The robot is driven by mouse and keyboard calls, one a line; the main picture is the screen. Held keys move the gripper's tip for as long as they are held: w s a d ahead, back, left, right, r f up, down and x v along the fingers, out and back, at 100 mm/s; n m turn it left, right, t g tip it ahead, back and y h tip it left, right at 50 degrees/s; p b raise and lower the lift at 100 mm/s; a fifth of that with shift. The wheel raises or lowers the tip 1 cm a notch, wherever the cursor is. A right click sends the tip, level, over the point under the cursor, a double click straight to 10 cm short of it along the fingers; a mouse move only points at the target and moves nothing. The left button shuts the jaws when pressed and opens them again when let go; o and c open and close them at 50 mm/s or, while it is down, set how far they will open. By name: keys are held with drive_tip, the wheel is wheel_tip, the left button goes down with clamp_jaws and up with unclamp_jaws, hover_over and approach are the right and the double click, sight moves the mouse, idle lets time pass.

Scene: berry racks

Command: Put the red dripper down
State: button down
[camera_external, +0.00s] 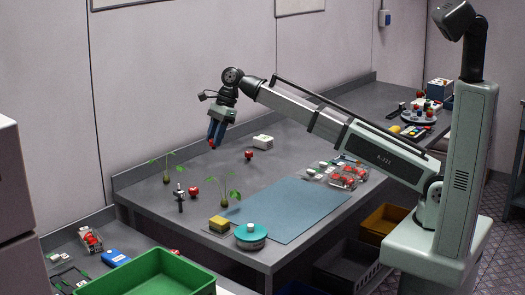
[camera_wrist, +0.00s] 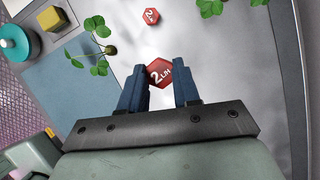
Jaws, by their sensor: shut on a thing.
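The red dripper (camera_wrist: 160,73) has a hexagonal red face with white "2 L/H" style lettering. It sits between the two blue fingers of my gripper (camera_wrist: 159,92) in the wrist view. In the external view my gripper (camera_external: 216,131) points down above the back of the grey table, and the red dripper's tip (camera_external: 211,144) shows at the fingertips, held clear of the tabletop. A similar red piece (camera_external: 194,191) stands on the table between two seedlings; it also shows in the wrist view (camera_wrist: 151,16). Another red piece (camera_external: 249,155) stands near a white box.
A blue mat (camera_external: 290,210) lies bare. A white box (camera_external: 263,141) is at the back. Clear trays of berries (camera_external: 340,175) lie to the right.

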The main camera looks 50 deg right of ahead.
drive_tip(key=s+a+n+g, duration=0.2)
drive_tip(key=s+a+n, duration=0.3)
drive_tip(key=s+a, duration=0.85)
drive_tip(key=s+a+n+g, duration=0.2)
drive_tip(key=s+a+n, duration=0.3)
drive_tip(key=s+a, duration=0.9)
drive_tip(key=shift+h, duration=0.3)
drive_tip(key=shift+w+a+f, duration=0.5)
drive_tip(key=shift+a+f, duration=0.05)
drive_tip(key=shift+f, duration=3.2)
drive_tip(key=shift+w+a+f, duration=0.55)
drive_tip(key=shift+f, duration=3.15)
drive_tip(key=shift+w+a+f, duration=0.5)
drive_tip(key=shift+a+f, duration=0.05)
drive_tip(key=shift+f, duration=3.2)
drive_tip(key=c, duration=1.1)
unclamp_jaws()
drive_tip(key=shift+f, duration=0.1)
drive_tip(key=v, duration=1.2)
